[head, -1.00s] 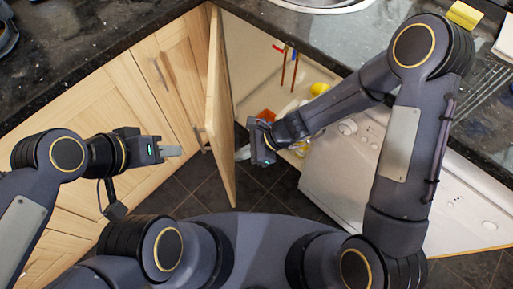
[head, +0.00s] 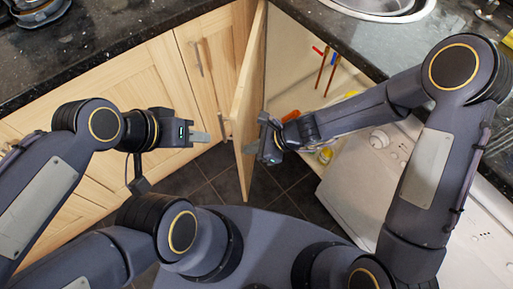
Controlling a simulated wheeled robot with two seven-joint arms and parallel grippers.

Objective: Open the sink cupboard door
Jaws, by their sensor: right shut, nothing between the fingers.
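The sink cupboard door (head: 247,105) is a pale wooden panel standing ajar, seen nearly edge-on in the head view. Its bar handle (head: 226,129) shows on its left, outer side. The open cupboard (head: 290,65) lies to the right of the door. My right gripper (head: 252,150) is shut and empty on the inner side of the door, close to its free edge; I cannot tell whether it touches. My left gripper (head: 204,137) is left of the door, apart from it; whether its fingers are parted does not show.
Red and blue-topped tools (head: 323,66) hang inside the cupboard. A white appliance front (head: 365,185) stands at the right. The dark worktop (head: 110,55) and sink (head: 385,8) are above. Dark floor tiles (head: 215,175) are clear below the door.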

